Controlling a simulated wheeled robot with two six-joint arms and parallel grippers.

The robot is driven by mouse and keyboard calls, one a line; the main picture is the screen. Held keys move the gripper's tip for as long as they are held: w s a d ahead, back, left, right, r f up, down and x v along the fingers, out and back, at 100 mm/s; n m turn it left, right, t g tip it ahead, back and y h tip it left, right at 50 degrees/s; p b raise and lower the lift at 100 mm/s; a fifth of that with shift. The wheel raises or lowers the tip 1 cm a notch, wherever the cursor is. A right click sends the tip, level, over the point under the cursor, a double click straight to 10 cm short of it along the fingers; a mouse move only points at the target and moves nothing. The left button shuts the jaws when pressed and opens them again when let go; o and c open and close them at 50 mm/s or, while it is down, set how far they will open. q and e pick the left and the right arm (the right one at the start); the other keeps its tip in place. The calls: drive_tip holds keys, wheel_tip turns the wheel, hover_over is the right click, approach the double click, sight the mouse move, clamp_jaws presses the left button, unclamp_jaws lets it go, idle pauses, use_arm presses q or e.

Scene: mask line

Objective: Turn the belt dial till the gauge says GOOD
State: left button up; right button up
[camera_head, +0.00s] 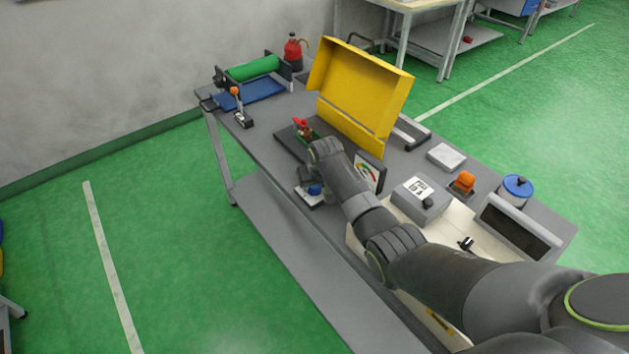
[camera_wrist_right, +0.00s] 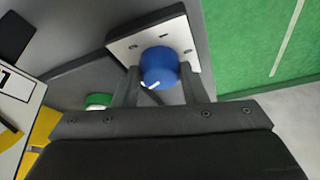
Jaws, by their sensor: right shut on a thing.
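The belt dial is a blue knob (camera_wrist_right: 159,66) with a white pointer mark, on a pale square plate (camera_wrist_right: 122,47). In the head view the blue dial (camera_head: 315,189) shows only partly, below my right wrist. My right gripper (camera_wrist_right: 160,84) is shut on the dial, with a finger on each side of it. The gauge (camera_head: 367,172) stands just right of my right forearm, with a coloured arc on a white face. Its needle and wording are too small to read. My left gripper is not in view.
A yellow panel (camera_head: 362,90) stands behind the gauge. A green roller (camera_head: 253,68) and an orange-knobbed lever (camera_head: 238,105) are at the far left end of the bench. A grey box (camera_head: 420,203), an orange button (camera_head: 464,182) and a blue-lidded pot (camera_head: 516,188) are to the right.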

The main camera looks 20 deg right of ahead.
drive_tip(key=shift+d+n+y, duration=0.15)
drive_tip(key=shift+n+y, duration=0.25)
drive_tip(key=shift+n, duration=0.5)
drive_tip(key=shift+n+y, duration=0.3)
drive_tip(key=shift+n, duration=0.7)
drive_tip(key=shift+f+n+g+y, duration=0.1)
drive_tip(key=shift+n+g+y, duration=0.25)
drive_tip(key=shift+n, duration=0.45)
drive_tip(key=shift+w+d+n+g+y+b, duration=0.1)
drive_tip(key=shift+n+g+y+b, duration=0.3)
drive_tip(key=shift+n, duration=1)
drive_tip(key=o, duration=1)
drive_tip(key=shift+c, duration=0.2)
drive_tip(key=shift+r, duration=0.2)
